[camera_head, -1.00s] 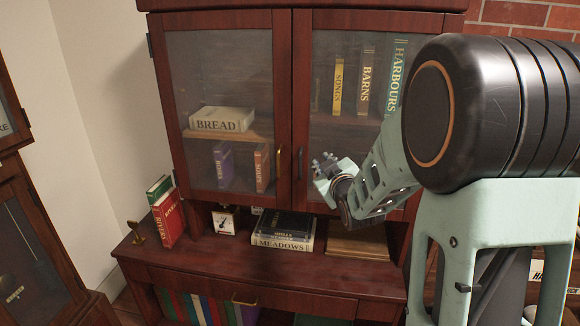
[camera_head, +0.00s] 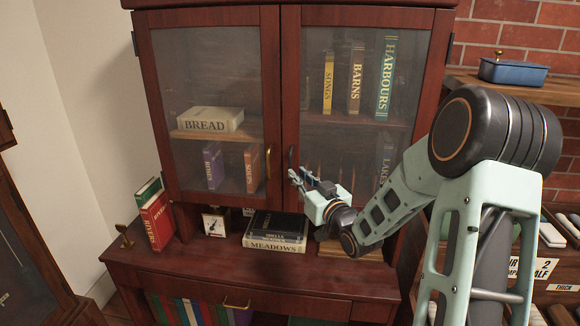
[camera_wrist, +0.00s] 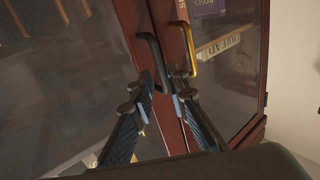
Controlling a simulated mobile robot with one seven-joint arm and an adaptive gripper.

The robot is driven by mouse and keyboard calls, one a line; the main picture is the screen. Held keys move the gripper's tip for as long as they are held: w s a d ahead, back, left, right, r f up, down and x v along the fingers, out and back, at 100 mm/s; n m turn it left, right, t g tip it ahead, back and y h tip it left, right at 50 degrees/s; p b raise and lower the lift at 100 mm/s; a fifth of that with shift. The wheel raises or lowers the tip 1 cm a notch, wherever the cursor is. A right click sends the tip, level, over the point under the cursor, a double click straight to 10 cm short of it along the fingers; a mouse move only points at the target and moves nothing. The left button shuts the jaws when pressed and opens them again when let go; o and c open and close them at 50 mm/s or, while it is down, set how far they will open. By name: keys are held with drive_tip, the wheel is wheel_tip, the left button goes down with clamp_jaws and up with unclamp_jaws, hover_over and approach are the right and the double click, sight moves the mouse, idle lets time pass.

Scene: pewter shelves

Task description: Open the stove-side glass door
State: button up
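The wooden cabinet has two closed glass doors. The left glass door (camera_head: 215,75) has a brass handle (camera_head: 268,162), also in the wrist view (camera_wrist: 188,48). The right glass door (camera_head: 335,160) has a black handle (camera_head: 291,157), also in the wrist view (camera_wrist: 150,52). No stove is in view, so I cannot tell which door is stove-side. My gripper (camera_head: 300,175) is at the lower end of the black handle. In the wrist view my gripper (camera_wrist: 160,88) has its fingers apart, with the black handle's lower end between them. Contact is unclear.
Books stand behind both doors. On the ledge below are red and green books (camera_head: 157,220), a small clock-like item (camera_head: 214,223) and stacked books (camera_head: 275,235). A wall shelf (camera_head: 515,85) with a blue box (camera_head: 513,72) is at right, beyond my arm.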

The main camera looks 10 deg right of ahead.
sight(290, 167)
drive_tip(key=x, duration=0.6)
drive_tip(key=shift+p, duration=0.35)
clamp_jaws()
